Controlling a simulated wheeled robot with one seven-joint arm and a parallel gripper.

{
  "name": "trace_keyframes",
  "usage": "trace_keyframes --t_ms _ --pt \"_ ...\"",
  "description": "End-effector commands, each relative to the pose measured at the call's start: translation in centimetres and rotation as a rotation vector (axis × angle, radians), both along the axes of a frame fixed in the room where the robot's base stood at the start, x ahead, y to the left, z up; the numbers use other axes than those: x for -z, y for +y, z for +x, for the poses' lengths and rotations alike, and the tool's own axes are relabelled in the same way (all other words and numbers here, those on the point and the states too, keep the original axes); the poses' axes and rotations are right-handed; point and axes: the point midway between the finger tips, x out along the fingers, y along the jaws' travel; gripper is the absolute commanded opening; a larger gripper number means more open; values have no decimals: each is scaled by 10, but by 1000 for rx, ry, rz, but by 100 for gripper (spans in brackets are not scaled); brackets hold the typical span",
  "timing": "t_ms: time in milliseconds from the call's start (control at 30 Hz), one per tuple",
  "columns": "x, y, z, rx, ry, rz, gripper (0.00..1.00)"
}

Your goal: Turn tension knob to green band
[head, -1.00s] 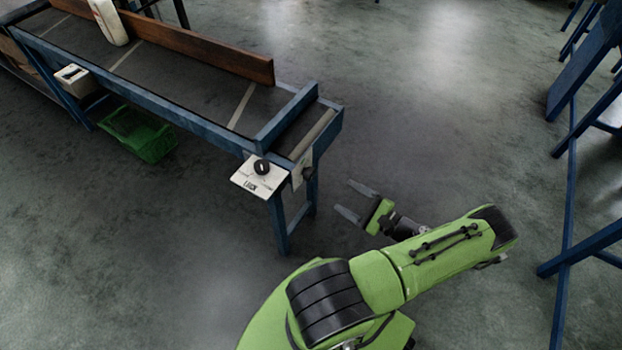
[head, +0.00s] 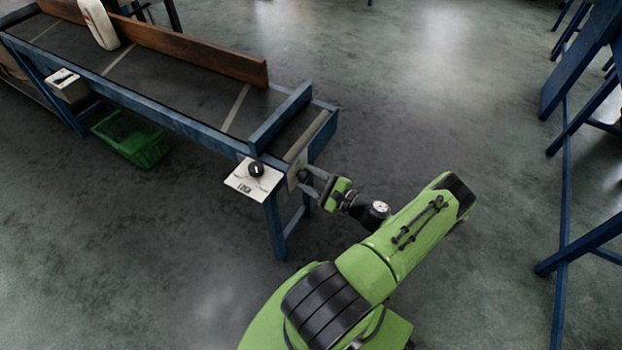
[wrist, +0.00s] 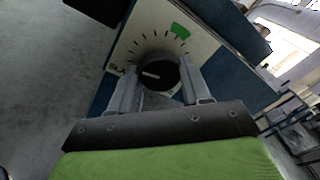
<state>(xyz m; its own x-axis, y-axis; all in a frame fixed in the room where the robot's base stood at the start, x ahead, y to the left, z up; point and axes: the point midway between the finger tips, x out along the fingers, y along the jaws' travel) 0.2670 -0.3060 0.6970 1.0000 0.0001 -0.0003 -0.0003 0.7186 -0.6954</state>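The tension knob (wrist: 158,73) is a round black knob with a white pointer mark, on a pale dial plate (wrist: 203,46) with black ticks. The green band (wrist: 180,30) lies on the dial's upper right. The pointer mark lies nearly level, away from the band; which end points is hard to tell. My gripper (wrist: 159,72) has one finger on each side of the knob, seemingly closed against it. In the head view my gripper (head: 308,178) is at the conveyor's end plate, and its fingers hide most of the knob there.
A second black knob (head: 256,169) sits on a white labelled panel (head: 239,184) left of my gripper. The blue-framed conveyor (head: 190,121) carries a wooden rail (head: 205,55) and a white bottle (head: 99,24). A green crate (head: 150,150) is below.

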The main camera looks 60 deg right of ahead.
Motion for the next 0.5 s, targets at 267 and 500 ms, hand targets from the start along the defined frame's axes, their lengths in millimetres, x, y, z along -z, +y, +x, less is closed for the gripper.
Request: trace_keyframes --t_ms 267,500 --pt "0 0 0 0 0 1 16" --pt "0 0 0 -1 4 42 16"
